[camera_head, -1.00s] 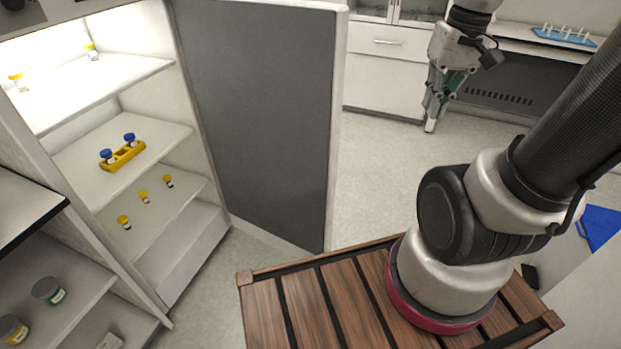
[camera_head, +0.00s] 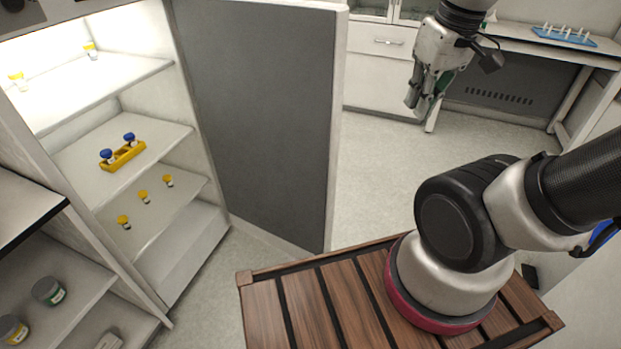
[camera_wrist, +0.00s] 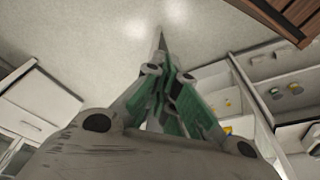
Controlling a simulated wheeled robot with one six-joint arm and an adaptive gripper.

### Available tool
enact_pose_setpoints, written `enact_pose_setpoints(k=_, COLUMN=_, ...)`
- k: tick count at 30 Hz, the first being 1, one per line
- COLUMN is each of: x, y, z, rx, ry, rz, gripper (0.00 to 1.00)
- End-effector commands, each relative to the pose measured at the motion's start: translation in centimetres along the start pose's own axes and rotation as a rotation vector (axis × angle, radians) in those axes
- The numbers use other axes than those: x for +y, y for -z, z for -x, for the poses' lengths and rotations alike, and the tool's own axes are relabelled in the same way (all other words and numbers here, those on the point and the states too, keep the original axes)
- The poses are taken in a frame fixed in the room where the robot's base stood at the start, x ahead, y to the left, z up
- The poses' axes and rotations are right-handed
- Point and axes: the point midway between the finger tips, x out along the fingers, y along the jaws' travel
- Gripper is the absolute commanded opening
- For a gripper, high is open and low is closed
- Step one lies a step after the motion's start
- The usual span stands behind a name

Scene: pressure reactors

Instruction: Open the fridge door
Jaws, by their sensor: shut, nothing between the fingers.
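The fridge (camera_head: 184,255) stands at the left in the head view, lit inside. Its door (camera_head: 262,120) is swung wide open, with the grey inner face turned toward me. My gripper (camera_head: 420,106) is shut and empty. It hangs to the right of the door's free edge, apart from it, over the floor. In the wrist view my gripper's fingers (camera_wrist: 160,45) come together at the tip with floor behind them. The door's outer face and handle are hidden in the head view.
An open shelf with jars (camera_head: 48,291) stands at front left. White drawers (camera_head: 385,78) and a bench with a blue rack (camera_head: 564,37) stand behind. Floor (camera_head: 385,170) right of the door is clear.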

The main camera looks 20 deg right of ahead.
Motion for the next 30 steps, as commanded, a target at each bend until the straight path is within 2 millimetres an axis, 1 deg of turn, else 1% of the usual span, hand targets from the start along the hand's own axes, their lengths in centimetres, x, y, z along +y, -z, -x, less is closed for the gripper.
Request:
enact_pose_setpoints(k=8, x=-2.4, y=1.4, z=-4.2, rx=-0.204, ry=-0.011, rz=0.150, gripper=0.00)
enact_pose_setpoints(k=11, x=-3.5, y=1.9, z=-6.5, rx=-0.315, ry=-0.037, rz=0.239, gripper=0.00)
enact_pose_setpoints(k=15, x=-5.2, y=2.8, z=-10.4, rx=-0.497, ry=-0.109, rz=0.406, gripper=0.00)
enact_pose_setpoints(k=20, x=-6.8, y=3.5, z=-15.1, rx=-0.695, ry=-0.230, rz=0.615, gripper=0.00)
enact_pose_setpoints(k=26, x=-8.5, y=4.3, z=-21.4, rx=-0.918, ry=-0.433, rz=0.894, gripper=0.00)
enact_pose_setpoints(k=30, x=-9.7, y=4.7, z=-26.1, rx=-1.050, ry=-0.606, rz=1.102, gripper=0.00)
